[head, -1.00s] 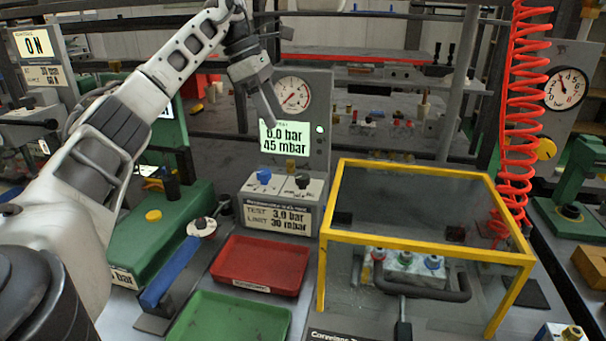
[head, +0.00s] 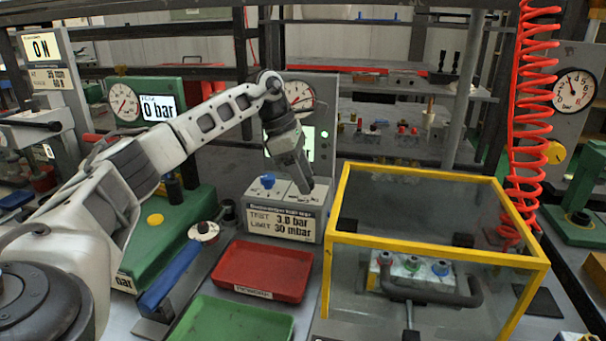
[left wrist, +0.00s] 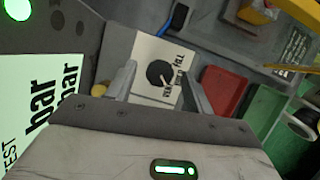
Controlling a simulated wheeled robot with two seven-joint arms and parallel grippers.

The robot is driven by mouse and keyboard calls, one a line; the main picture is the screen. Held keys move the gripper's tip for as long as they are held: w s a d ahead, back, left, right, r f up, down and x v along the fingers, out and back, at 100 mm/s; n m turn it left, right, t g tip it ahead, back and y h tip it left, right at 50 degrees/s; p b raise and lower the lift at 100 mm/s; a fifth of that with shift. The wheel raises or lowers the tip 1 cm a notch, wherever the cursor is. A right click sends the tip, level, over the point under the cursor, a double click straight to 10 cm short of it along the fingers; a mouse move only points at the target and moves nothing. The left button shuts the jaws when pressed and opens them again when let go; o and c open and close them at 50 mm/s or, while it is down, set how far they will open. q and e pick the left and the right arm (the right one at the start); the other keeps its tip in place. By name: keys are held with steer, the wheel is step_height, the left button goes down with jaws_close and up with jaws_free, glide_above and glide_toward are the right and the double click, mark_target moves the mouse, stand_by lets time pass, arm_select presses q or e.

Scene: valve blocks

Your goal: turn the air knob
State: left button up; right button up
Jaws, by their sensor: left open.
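The grey test unit (head: 262,222) stands on the bench in the middle of the head view. A blue knob (head: 268,181) is on its top at the left. In the left wrist view, a round black knob (left wrist: 159,73) sits on a pale plate marked VENT, HOLD and FILL. My left gripper (head: 304,187) points down over the right part of the unit's top and hides the black knob in the head view. It is open and empty, with the black knob between its fingers in the wrist picture; I cannot tell if they touch it. My right gripper is not in view.
A red tray (head: 262,270) and a green tray (head: 235,322) lie in front of the unit. A yellow-framed clear guard (head: 438,252) stands close on its right. A gauge (head: 299,95) and a green-lit display are behind my gripper. A red coiled hose (head: 527,130) hangs at right.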

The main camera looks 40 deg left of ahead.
arm_select(q)
steer(key=c, duration=1)
